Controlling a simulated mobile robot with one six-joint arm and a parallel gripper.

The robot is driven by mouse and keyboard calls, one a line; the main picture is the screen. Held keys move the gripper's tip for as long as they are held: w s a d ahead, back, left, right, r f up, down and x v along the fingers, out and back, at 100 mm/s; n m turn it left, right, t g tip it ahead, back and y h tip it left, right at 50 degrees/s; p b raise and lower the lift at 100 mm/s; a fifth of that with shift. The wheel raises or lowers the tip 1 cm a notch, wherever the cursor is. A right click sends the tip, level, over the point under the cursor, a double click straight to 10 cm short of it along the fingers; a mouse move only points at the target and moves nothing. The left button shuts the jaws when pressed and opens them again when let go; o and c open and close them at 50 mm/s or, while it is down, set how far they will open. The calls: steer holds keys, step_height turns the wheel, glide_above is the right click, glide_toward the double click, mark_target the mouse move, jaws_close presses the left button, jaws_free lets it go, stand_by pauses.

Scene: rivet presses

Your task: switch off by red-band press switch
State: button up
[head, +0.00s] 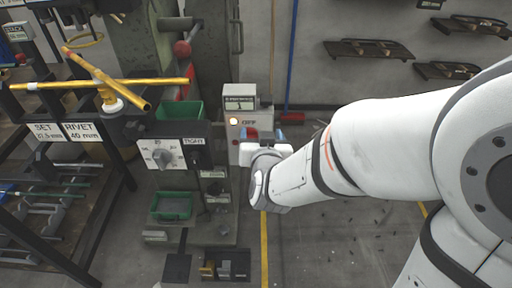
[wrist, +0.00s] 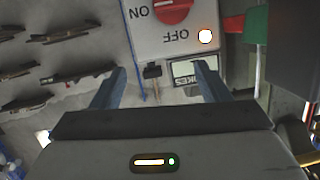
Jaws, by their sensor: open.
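A pale grey switch box (head: 235,150) stands beside the green press column in the head view. It carries a red rotary knob (wrist: 172,10), cut off by the top edge of the wrist view. ON and OFF labels appear upside down there. A lamp (wrist: 205,37) near OFF glows; it also shows in the head view (head: 233,121). I cannot tell clearly which label the knob points to. My gripper (head: 266,134) is open and empty in front of the box, its blue fingers (wrist: 160,70) apart and partly covering the knob in the head view. No finger visibly touches the knob.
A press (head: 182,150) with a dial panel and green bins stands left of the box. Wall shelves (head: 368,48) hang at upper right. A blue-handled broom (head: 291,60) leans behind. The floor at right is mostly clear.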

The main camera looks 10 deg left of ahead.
step_height(320, 180, down, 8)
steer(key=s+a+r+t+b, duration=0.1)
steer(key=s+a+t+b, duration=0.15)
steer(key=b, duration=0.25)
steer(key=b+x, duration=0.2)
steer(key=x, duration=0.5)
steer(key=shift+w+f+t+h, duration=0.3)
steer(key=shift+w+t, duration=0.05)
steer(key=shift+a, duration=0.15)
steer(key=c, duration=1)
